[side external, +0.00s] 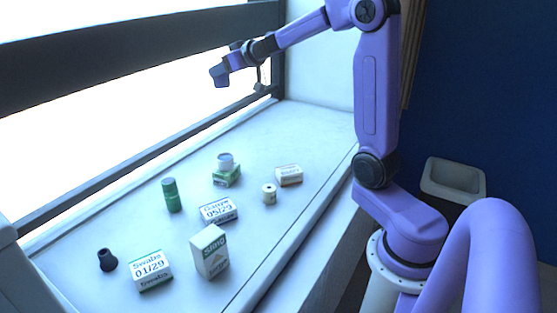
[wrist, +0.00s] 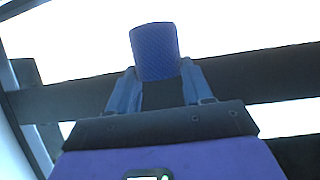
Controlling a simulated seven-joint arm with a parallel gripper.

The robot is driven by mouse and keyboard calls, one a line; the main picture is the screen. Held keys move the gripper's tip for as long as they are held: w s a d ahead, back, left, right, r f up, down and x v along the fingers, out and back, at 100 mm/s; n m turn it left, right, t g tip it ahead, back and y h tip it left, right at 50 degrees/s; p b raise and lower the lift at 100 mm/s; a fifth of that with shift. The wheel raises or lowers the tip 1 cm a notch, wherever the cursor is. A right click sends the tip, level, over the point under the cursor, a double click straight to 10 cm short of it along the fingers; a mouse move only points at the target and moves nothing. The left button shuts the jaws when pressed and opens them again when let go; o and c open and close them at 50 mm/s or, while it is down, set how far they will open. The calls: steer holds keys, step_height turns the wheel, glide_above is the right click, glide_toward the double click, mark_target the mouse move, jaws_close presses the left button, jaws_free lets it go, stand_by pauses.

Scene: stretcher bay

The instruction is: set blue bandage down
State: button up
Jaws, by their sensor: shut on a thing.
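The blue bandage (wrist: 154,50) is a textured blue roll. In the wrist view it sits between the fingertips of my gripper (wrist: 159,72), which is shut on it. In the side external view my gripper (side external: 222,73) is raised high at the window, well above the white ledge (side external: 310,135). The bandage is hard to tell apart from the fingers there. Nothing is under the bandage in the wrist view but the bright window and its dark frame.
The ledge holds a white roll (side external: 225,161) on a green box (side external: 227,177), a green bottle (side external: 171,195), a small roll (side external: 269,194), a dark dropper-shaped thing (side external: 107,260), a swabs box (side external: 151,271), a gauze box (side external: 218,209), a sling box (side external: 209,252) and a small carton (side external: 289,175). The ledge's far end is clear.

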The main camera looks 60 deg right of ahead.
steer(key=s+d+n+g+y, duration=0.1)
steer(key=s+d+n+y, duration=0.3)
steer(key=s, duration=0.6)
steer(key=s+d+n+y, duration=0.25)
steer(key=s+d, duration=0.35)
steer(key=s, duration=0.4)
step_height(320, 180, down, 18)
steer(key=w+d+f, duration=0.2)
steer(key=w+f, duration=0.1)
steer(key=w+d+f, duration=0.3)
steer(key=w, duration=0.1)
steer(key=w+d+f, duration=0.2)
steer(key=w+f, duration=0.1)
steer(key=shift+w+d, duration=0.25)
steer(key=shift+w, duration=0.05)
steer(key=shift+w+d+f, duration=0.15)
steer(key=shift+w+f, duration=0.05)
steer(key=shift+f, duration=0.1)
steer(key=shift+w+d+f, duration=0.1)
steer(key=shift+f, duration=0.8)
steer(key=shift+w+d+f, duration=0.1)
steer(key=shift+f, duration=0.75)
steer(key=shift+f, duration=0.15)
